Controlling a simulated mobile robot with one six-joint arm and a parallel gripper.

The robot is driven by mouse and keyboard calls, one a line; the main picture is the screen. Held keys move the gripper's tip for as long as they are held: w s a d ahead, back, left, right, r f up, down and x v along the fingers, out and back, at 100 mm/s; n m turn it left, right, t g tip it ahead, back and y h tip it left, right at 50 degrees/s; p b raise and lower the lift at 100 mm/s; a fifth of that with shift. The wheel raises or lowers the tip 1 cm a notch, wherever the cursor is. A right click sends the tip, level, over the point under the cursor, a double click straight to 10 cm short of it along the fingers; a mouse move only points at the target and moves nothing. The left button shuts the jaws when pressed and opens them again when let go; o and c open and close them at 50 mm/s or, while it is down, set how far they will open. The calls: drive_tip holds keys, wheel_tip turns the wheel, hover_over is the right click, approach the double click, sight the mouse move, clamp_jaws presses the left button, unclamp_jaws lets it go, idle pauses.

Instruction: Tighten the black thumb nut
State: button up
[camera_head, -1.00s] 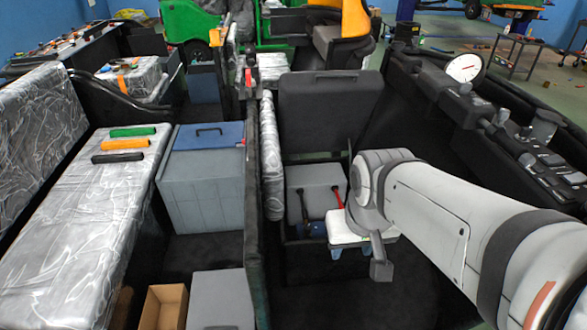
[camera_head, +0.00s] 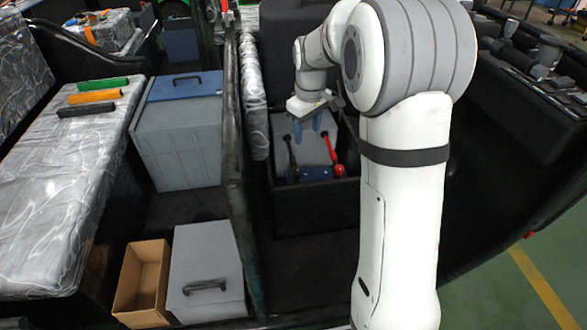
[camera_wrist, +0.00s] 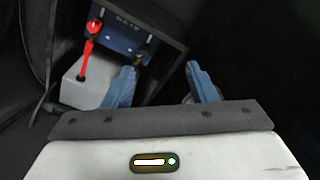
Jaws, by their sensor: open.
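A blue battery (camera_head: 312,174) with white lettering sits in a dark open box, beside a pale grey case (camera_head: 315,147). A red lead (camera_head: 330,150) ends in a red knob (camera_head: 340,170) on the battery's right. A black lead (camera_head: 291,152) runs down to its left side. In the wrist view, a small dark piece (camera_wrist: 141,53), apparently the black thumb nut, shows at the battery's edge; its fit is too small to tell. My gripper (camera_head: 309,118) is above the box, with blue fingers apart and empty. The wrist view also shows the fingers (camera_wrist: 162,82) spread, short of the battery.
The black box wall (camera_head: 315,210) surrounds the battery, with a dark partition (camera_head: 235,170) to its left. A grey lidded box (camera_head: 208,270) and an open cardboard box (camera_head: 143,280) stand at lower left. A padded bench (camera_head: 60,190) lies far left.

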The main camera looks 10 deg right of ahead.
sight(298, 172)
drive_tip(key=w+f+n+b, duration=0.1)
drive_tip(key=w+f+b, duration=0.1)
drive_tip(key=w+f, duration=0.2)
drive_tip(key=w+f+n+b, duration=0.1)
drive_tip(key=w+f, duration=0.3)
drive_tip(key=f, duration=0.6)
drive_tip(key=w+f+n+g+b, duration=0.1)
drive_tip(key=w+f+n+b, duration=0.1)
drive_tip(key=w+f, duration=0.3)
wheel_tip(298, 172, down, 2)
drive_tip(key=shift+f+b, duration=0.1)
drive_tip(key=shift+b, duration=0.7)
wheel_tip(298, 172, down, 8)
drive_tip(key=shift+d+r+b, duration=0.1)
drive_tip(key=shift+r+b, duration=0.1)
drive_tip(key=shift+b, duration=0.75)
drive_tip(key=c, duration=1)
